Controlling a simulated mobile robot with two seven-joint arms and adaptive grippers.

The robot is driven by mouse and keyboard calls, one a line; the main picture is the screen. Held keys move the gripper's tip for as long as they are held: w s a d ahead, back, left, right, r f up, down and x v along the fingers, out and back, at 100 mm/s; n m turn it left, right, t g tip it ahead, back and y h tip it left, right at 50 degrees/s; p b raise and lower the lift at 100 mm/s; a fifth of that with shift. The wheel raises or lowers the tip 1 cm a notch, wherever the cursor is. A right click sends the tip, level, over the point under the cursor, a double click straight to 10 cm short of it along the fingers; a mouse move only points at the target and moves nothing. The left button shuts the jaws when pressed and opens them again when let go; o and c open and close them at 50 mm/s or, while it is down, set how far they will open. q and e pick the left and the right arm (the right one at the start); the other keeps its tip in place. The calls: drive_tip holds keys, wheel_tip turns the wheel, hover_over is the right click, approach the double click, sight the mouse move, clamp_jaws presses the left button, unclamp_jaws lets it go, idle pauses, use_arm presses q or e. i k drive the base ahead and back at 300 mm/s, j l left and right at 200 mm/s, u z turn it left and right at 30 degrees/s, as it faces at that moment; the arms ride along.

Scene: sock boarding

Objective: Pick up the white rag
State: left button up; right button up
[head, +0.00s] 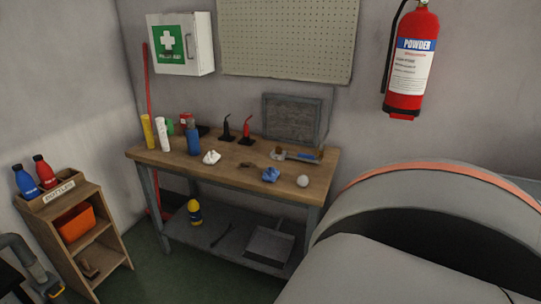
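The white rag (211,157) is a small crumpled white cloth. It lies on the wooden top of the workbench (232,178), left of the middle and near the front edge. A blue bottle (193,137) stands just to its left and behind it. A similar crumpled blue rag (270,174) lies farther right on the bench.
White and yellow cylinders (148,131) stand at the bench's left end. A brush (298,156) and a pale ball (303,181) are at the right. A large grey rounded body (430,240) fills the lower right. A wooden shelf unit (108,245) stands left; green floor shows between.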

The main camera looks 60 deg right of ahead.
sight(211, 158)
drive_tip(key=z, duration=1.6)
